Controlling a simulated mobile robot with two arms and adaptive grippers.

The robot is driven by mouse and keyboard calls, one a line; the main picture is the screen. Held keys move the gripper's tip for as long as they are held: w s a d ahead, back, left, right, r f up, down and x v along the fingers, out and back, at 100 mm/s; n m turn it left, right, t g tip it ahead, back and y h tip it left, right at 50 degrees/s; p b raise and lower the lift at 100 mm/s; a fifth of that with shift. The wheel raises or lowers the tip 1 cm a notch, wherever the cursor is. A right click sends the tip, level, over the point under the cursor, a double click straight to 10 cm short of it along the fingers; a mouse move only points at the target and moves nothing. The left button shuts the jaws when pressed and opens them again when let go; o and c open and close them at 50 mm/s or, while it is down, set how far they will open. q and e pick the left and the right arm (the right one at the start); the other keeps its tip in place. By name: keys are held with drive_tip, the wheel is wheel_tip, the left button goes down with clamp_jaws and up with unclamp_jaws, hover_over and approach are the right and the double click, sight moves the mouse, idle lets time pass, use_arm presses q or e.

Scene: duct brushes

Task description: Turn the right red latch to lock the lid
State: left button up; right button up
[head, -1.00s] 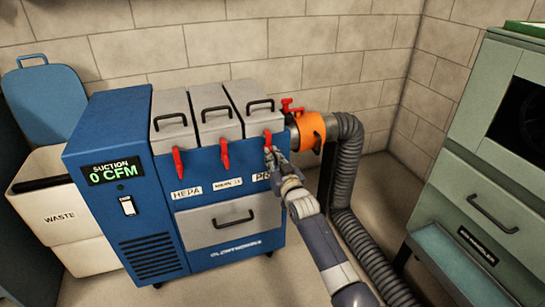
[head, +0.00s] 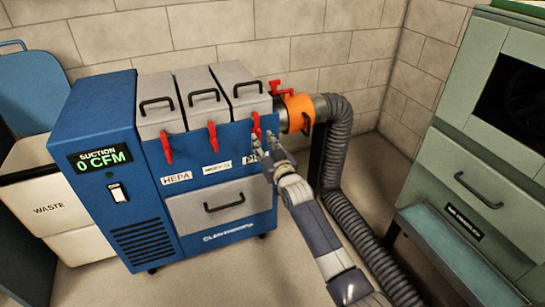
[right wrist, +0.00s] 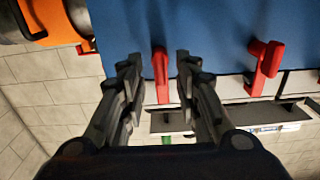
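The right red latch (head: 256,124) hangs down at the front of the right grey lid (head: 236,73) on the blue suction unit (head: 100,205). The lid looks closed. My right gripper (head: 263,139) is at the latch's lower end and partly hides the label below. In the right wrist view my right gripper (right wrist: 157,75) is open, with one finger on each side of the right latch (right wrist: 160,72). I see a gap on both sides, so the fingers do not appear to grip it. My left gripper is not in view.
The middle red latch (head: 212,136) and left red latch (head: 166,149) hang on the same front. An orange collar (head: 298,113) and grey hose (head: 338,150) stand right of the unit. A green cabinet (head: 480,175) is further right, a waste bin (head: 40,190) left.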

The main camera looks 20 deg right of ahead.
drive_tip(key=s, duration=1)
drive_tip(key=shift+s+d, duration=0.15)
drive_tip(key=shift+d, duration=0.05)
